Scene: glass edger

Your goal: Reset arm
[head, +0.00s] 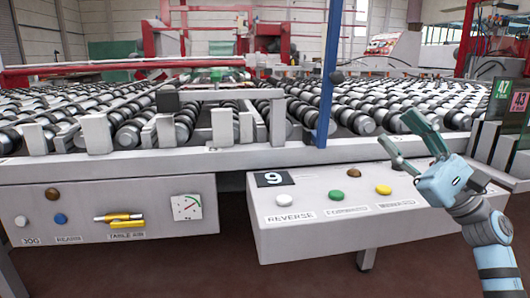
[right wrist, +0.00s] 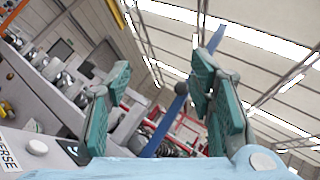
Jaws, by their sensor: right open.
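My right gripper (head: 408,143) is open and empty in the head view, at the right above the right control box (head: 310,235). Its two teal fingers point up and left, above the yellow button (head: 383,189). In the right wrist view the spread fingers of the right gripper (right wrist: 160,80) have nothing between them but background. My left gripper is not in view.
A roller conveyor (head: 380,115) fills the area behind the front rail. A blue post (head: 328,80) stands left of my right gripper. The right box carries a white button (head: 282,200) and a green button (head: 336,195). A left panel (head: 90,205) holds a gauge.

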